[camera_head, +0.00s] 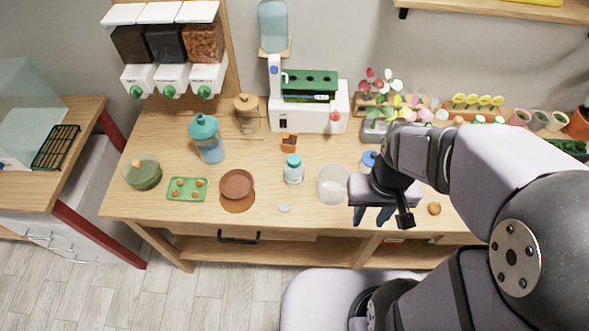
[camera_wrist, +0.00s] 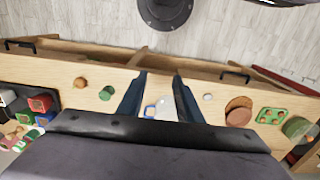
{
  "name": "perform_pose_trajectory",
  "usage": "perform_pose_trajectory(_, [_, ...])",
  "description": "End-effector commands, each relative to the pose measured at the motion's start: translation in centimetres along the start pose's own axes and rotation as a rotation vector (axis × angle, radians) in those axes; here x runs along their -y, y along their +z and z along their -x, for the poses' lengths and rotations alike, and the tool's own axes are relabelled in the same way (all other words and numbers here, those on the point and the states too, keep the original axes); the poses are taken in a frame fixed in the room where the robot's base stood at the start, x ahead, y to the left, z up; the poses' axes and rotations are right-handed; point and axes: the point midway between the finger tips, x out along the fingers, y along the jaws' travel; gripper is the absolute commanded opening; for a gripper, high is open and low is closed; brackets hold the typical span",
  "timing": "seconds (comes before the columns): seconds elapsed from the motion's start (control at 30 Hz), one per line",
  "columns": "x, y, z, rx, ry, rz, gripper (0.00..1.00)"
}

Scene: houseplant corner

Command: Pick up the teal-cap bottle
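A small pale bottle with a teal cap (camera_head: 293,170) stands upright near the middle of the table in the head view. A larger translucent blue bottle with a teal top (camera_head: 207,140) stands farther left. My gripper (camera_head: 372,220) is to the right of the small bottle, beyond a clear cup, above the table's front part. Its two dark blue fingers are apart with nothing held between them; they also show apart in the wrist view (camera_wrist: 160,76). I cannot make out either bottle in the wrist view, where the gripper body hides much of the table.
The clear cup (camera_head: 333,184) stands between the small bottle and my gripper. A small white disc (camera_head: 284,208) lies in front of the bottle. A brown pot (camera_head: 237,184) and green tray (camera_head: 187,189) are left. An orange block (camera_head: 289,142) and white machine (camera_head: 308,115) are behind.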

Motion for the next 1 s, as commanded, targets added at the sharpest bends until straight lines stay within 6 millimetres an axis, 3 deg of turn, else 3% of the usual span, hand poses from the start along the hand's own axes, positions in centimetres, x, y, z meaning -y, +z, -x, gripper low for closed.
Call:
perform_pose_trajectory(0.1, [0.0,0.0,0.0,0.0,0.0,0.0,0.54])
perform_pose_trajectory(0.37, [0.0,-0.1,-0.1,-0.002,-0.001,0.001,0.54])
perform_pose_trajectory(0.53, [0.9,-1.5,-1.5,-0.051,-0.014,0.015,0.54])
perform_pose_trajectory(0.67, [2.6,-4.5,-3.8,-0.159,-0.038,0.04,0.54])
perform_pose_trajectory(0.8, [5.5,-9.2,-6.8,-0.336,-0.072,0.072,0.54])
perform_pose_trajectory(1.0, [9.7,-15.8,-9.7,-0.632,-0.105,0.098,0.54])
